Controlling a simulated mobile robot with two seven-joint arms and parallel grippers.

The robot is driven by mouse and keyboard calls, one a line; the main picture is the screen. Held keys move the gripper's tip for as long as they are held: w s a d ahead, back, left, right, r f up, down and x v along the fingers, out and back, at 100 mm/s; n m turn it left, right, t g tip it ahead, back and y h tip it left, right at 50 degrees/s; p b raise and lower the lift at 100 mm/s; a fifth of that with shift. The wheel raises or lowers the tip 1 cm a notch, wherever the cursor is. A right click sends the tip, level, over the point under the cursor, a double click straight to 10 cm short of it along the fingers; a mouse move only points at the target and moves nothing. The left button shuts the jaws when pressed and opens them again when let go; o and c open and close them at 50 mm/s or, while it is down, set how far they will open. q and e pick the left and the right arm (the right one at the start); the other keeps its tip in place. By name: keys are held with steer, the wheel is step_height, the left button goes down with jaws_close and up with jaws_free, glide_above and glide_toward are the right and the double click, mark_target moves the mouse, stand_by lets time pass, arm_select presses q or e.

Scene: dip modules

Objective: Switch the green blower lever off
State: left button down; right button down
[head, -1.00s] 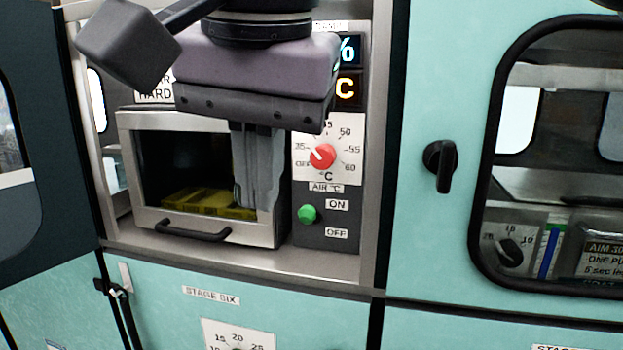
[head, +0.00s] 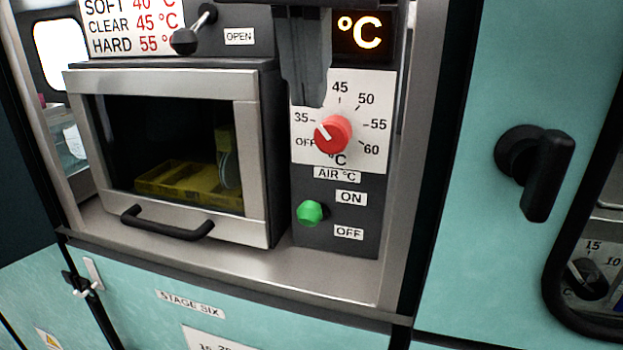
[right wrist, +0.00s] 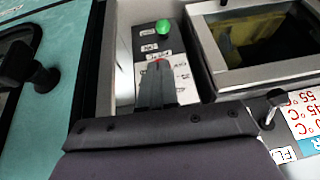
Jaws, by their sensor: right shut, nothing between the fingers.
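The green blower lever (head: 310,212) is a small green knob on the dark control panel (head: 335,240), left of the ON and OFF labels and roughly between their heights. It also shows in the right wrist view (right wrist: 163,27). My right gripper (head: 310,103) is shut and empty. It points down in front of the panel, above and apart from the green lever, with its tips near the dial's upper left. In the right wrist view, the shut fingers (right wrist: 157,68) reach toward the panel and partly cover the red dial. My left gripper is not in view.
A red dial (head: 333,134) sits above the green lever, pointing between OFF and 35. A chamber with a glass door (head: 175,150) and black handle (head: 167,225) stands left, a yellow tray inside. A black latch (head: 535,170) juts from the teal door at right.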

glide_toward(312, 205)
steer(key=x, duration=0.6)
steer(key=shift+w+f, duration=0.2)
steer(key=shift+f, duration=0.1)
stand_by(0.3)
